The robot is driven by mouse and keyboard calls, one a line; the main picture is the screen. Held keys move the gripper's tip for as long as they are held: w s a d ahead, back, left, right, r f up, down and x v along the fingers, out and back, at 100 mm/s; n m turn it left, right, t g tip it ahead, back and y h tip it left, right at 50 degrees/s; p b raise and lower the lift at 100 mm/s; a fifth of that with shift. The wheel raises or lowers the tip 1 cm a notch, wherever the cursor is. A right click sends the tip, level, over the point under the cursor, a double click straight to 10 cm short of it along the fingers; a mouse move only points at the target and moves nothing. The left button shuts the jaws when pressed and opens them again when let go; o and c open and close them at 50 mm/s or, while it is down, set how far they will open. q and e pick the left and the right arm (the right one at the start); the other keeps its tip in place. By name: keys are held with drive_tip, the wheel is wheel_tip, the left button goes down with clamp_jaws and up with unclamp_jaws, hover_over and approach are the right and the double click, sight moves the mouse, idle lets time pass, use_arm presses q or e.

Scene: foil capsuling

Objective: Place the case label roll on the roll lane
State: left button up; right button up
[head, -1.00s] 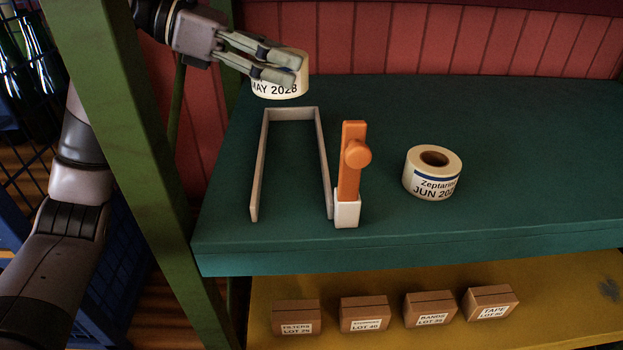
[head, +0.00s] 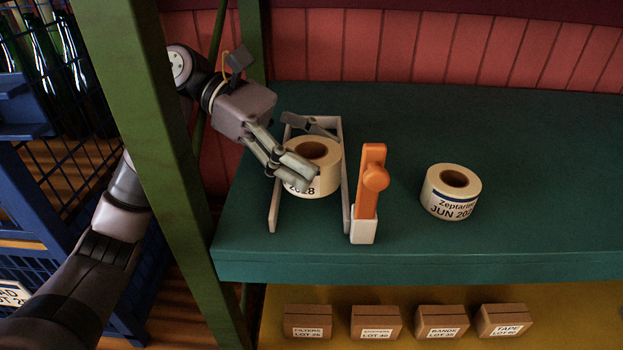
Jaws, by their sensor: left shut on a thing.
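The held label roll (head: 318,152) is cream with a dark core, and "8" shows at the end of its printed date. My left gripper (head: 298,172) is shut on it, with fingers across its front and left side. The roll is upright between the side rails of the grey roll lane (head: 346,180), close to its back end. I cannot tell whether it touches the shelf. A second label roll (head: 451,192), printed "Zeptarine JUN 202…", stands on the green shelf to the right of the lane. My right gripper is not in view.
An orange upright with a knob (head: 371,182) on a white base stands just right of the lane. A green post (head: 150,160) rises at the left. Several small brown boxes (head: 308,321) sit on the lower yellow shelf. The green shelf (head: 540,190) is clear at the right.

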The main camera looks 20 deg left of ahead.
use_arm(q)
wheel_tip(320, 180, down, 5)
drive_tip(key=shift+r+p, duration=0.1)
drive_tip(key=shift+p, duration=0.2)
drive_tip(key=shift+f, duration=0.4)
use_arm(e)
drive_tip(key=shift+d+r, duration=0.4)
use_arm(q)
drive_tip(key=shift+f, duration=0.1)
drive_tip(key=o, duration=1.3)
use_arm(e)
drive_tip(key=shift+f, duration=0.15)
